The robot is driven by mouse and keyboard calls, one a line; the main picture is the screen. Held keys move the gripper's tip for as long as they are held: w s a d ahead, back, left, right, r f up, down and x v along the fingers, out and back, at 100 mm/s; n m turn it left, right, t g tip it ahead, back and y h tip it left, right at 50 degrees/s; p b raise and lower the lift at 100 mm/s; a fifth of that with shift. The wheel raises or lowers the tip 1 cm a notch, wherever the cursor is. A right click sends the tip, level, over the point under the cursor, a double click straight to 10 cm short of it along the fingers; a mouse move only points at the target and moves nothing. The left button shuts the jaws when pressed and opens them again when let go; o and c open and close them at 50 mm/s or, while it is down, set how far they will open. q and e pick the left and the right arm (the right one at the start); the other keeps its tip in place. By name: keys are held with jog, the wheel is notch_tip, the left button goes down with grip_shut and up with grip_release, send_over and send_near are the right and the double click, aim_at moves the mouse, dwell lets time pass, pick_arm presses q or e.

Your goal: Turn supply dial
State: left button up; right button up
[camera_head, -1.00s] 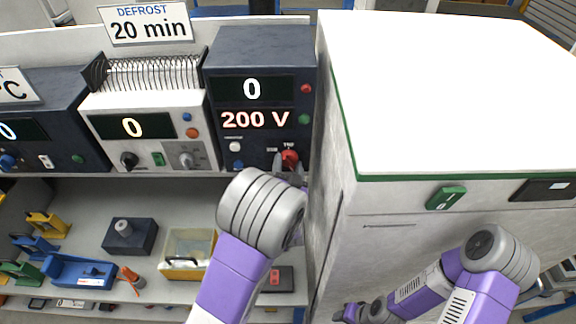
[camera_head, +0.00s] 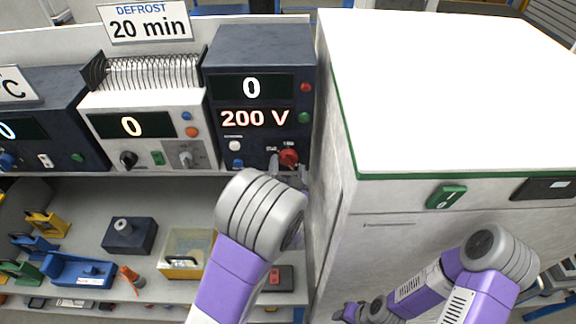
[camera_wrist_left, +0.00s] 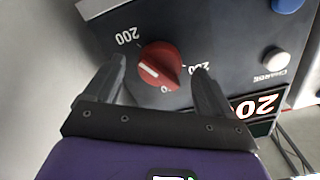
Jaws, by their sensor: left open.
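The red supply dial (camera_head: 289,157) is on the lower right of the dark supply unit (camera_head: 222,150), whose displays read 0 and 200 V. My left gripper (camera_head: 289,167) is just in front of and below the dial, open. In the left wrist view the red dial (camera_wrist_left: 160,66) shows between the two spread fingers of my left gripper (camera_wrist_left: 159,66), with a gap in the picture on each side. The dial's white mark is on its left part there. A "200" label shows at its upper left; another label is partly hidden. My right gripper (camera_head: 350,312) is low at the bottom edge, its fingers unclear.
A grey-white cabinet (camera_head: 360,200) with a green switch (camera_head: 446,197) stands close on the right. A white unit (camera_head: 95,105) with a coil is left of the supply unit. The shelf below holds a yellow-edged bin (camera_head: 185,272) and a dark box (camera_head: 130,236).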

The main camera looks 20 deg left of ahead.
pick_arm(q)
jog(key=v, duration=0.6)
jog(key=shift+s+b, duration=0.15)
jog(key=shift+b, duration=0.3)
jog(key=w+n+b, duration=0.1)
jog(key=w+b, duration=0.1)
jog(key=b, duration=0.1)
jog(key=w+a+n+b, duration=0.1)
jog(key=w+b, duration=0.2)
jog(key=b, duration=0.1)
jog(key=w+a+n+b, duration=0.1)
jog(key=w+n+b, duration=0.1)
jog(key=b, duration=0.1)
jog(key=shift+w+r, duration=0.1)
jog(key=shift+w, duration=0.1)
